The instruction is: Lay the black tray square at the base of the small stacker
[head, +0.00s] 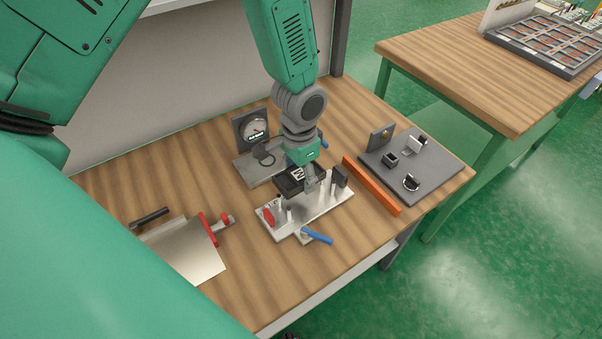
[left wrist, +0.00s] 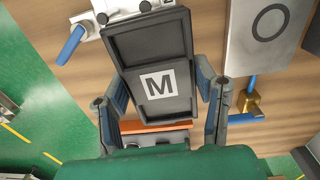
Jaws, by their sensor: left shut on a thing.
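My left gripper (head: 312,182) is shut on the black tray (head: 289,186) and holds it above the rear edge of a pale metal base with upright posts (head: 285,229), which looks like the small stacker. In the left wrist view the tray (left wrist: 150,50) is a dark rectangle with a raised rim and a white label marked M. The fingers of my left gripper (left wrist: 162,95) lie along its two long sides. The stacker's base (left wrist: 93,19) shows at the top there, partly hidden by the tray. I cannot tell whether tray and base touch. My right gripper is not in view.
The stacker has a red disc (head: 268,217) and a blue handle (head: 318,237). A dial gauge (head: 254,128) on a grey stand is behind it. An orange bar (head: 371,186) and dark fixture board (head: 436,174) are to the right. A metal sheet (head: 186,251) lies left. Bare wood (head: 150,190) is free.

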